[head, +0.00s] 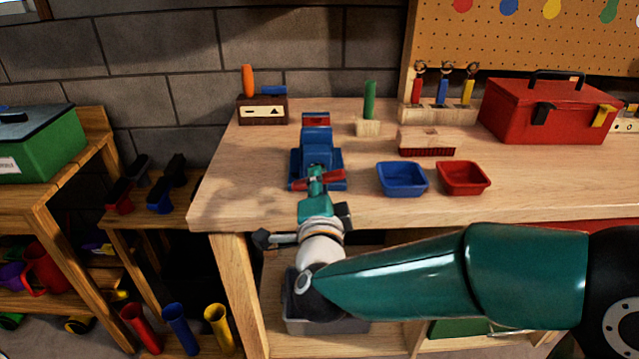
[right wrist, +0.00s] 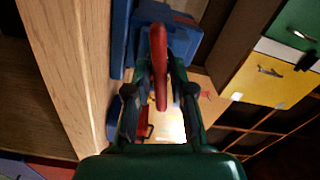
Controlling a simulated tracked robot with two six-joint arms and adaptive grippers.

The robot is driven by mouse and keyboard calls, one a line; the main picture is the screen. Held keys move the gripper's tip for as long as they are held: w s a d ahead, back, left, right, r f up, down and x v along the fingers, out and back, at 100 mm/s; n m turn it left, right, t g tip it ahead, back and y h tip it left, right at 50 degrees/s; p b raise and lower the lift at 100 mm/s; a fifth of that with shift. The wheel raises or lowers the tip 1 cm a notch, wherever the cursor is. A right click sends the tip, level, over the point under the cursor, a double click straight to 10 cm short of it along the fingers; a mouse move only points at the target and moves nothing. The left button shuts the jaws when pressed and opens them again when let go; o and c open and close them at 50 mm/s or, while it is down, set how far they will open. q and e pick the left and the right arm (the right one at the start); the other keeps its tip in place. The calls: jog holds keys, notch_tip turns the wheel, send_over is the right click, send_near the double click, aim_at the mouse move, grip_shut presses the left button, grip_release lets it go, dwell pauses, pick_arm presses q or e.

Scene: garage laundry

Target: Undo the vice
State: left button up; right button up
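The blue vice (head: 316,148) stands near the front edge of the wooden workbench. Its red handle (head: 334,178) is at the front of the vice and lies across it, slightly tilted. My right gripper (head: 315,178) reaches the handle from the front edge. In the right wrist view, the red handle (right wrist: 159,50) is between the two fingertips of my right gripper (right wrist: 160,75), which close in against its sides. The blue body of the vice (right wrist: 182,40) is just beyond. The fingers partly hide the vice's front in the head view. My left gripper is not in view.
A blue bin (head: 402,179) and a red bin (head: 463,178) stand to the right of the vice. A brush (head: 426,141), a block with a green handle (head: 369,110) and a red toolbox (head: 545,112) are behind. The bench's front right is clear.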

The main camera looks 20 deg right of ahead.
jog(key=shift+d+f, duration=0.1)
jog(key=shift+d, duration=0.05)
grip_shut()
jog(key=shift+a+f, duration=0.1)
jog(key=shift+a, duration=0.1)
jog(key=shift+s+f+n, duration=0.1)
jog(key=shift+n, duration=0.6)
jog(key=shift+n+p, duration=0.5)
jog(key=shift+n, duration=2.4)
